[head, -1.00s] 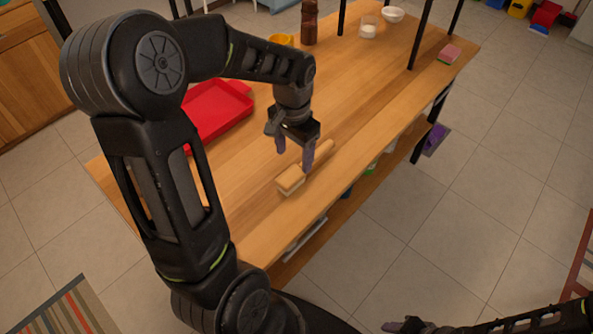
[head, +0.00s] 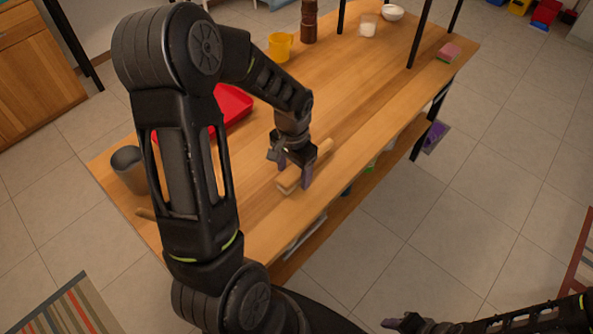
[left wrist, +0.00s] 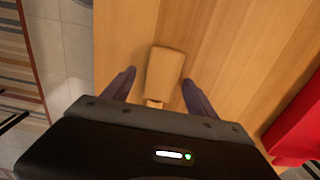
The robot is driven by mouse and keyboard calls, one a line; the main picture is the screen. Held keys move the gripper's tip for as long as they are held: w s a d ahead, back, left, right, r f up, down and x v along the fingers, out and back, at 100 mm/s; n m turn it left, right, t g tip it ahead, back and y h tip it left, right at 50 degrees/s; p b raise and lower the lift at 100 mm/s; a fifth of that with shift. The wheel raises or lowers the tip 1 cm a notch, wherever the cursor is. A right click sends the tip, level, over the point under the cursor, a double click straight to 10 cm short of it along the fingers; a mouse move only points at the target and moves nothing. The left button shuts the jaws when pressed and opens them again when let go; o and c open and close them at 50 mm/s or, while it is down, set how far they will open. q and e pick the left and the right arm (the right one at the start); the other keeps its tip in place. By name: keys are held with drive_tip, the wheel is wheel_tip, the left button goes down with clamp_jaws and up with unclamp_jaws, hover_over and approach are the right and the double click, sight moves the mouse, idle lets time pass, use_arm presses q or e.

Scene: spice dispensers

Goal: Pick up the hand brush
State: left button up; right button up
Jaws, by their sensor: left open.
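The hand brush (head: 289,180) is a light wooden brush with pale bristles, lying on the wooden table near its front edge. Its handle (head: 325,149) points toward the back right. My left gripper (head: 293,174) is open and low over the brush, with one finger on each side of it. In the left wrist view the brush's wooden head (left wrist: 163,72) shows ahead of and between the two open fingers (left wrist: 158,92); the handle is mostly hidden by the gripper body. My right gripper (head: 397,324) shows only in part at the bottom edge, away from the table.
The wooden table (head: 375,80) also bears a red tray (head: 232,104), a yellow mug (head: 280,46), a brown bottle (head: 309,22), a glass jar (head: 368,26), a white bowl (head: 392,13) and a sponge (head: 449,52). A dark grey cup (head: 129,168) stands at the left. Black posts rise from the table.

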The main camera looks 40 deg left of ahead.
use_arm(q)
drive_tip(key=shift+f, duration=0.15)
drive_tip(key=shift+c, duration=0.4)
clamp_jaws()
idle(0.6)
